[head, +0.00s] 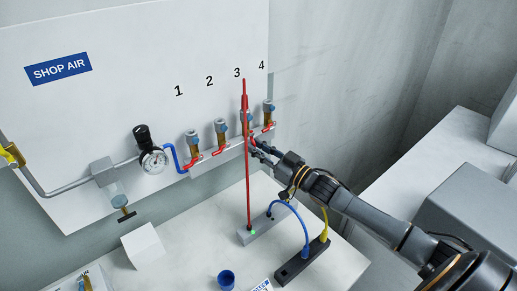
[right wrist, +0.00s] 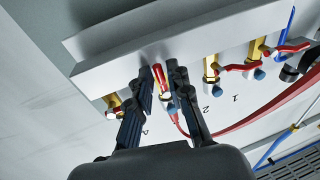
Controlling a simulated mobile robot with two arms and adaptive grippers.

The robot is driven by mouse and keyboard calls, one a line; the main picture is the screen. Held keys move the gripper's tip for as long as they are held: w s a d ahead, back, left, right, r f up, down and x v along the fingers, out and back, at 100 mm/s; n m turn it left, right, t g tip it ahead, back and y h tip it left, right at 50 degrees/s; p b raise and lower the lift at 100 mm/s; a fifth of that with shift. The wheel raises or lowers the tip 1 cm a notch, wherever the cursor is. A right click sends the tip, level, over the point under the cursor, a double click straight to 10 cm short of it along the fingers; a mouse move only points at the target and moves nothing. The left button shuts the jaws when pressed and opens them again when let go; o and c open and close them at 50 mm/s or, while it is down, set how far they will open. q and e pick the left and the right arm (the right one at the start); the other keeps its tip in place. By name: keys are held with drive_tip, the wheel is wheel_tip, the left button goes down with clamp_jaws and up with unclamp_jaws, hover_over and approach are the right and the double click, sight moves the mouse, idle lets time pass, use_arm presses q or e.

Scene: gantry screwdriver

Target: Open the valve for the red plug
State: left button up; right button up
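Several brass valves with red handles stand in a row on the wall manifold, under the numbers 1 to 4. A red hose (head: 247,185) runs from valve 3 down to a grey block (head: 262,228) with a green light. My right gripper (head: 256,146) is at valve 3. In the right wrist view its two fingers (right wrist: 161,88) are apart, on either side of valve 3's red handle (right wrist: 159,76). I cannot tell whether they touch it. This handle lies lengthwise between the fingers, while valve 2's handle (right wrist: 230,67) points sideways. My left gripper is out of view.
Valve 4 (right wrist: 112,104) is close beside one finger, and valve 2 (right wrist: 210,70) is on the other side. A pressure gauge (head: 154,161) is left of the manifold. A dark strip (head: 302,263) with blue and yellow cables lies on the table below my right arm.

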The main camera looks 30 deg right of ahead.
drive_tip(key=v, duration=1.2)
drive_tip(key=shift+r, duration=0.15)
idle(0.5)
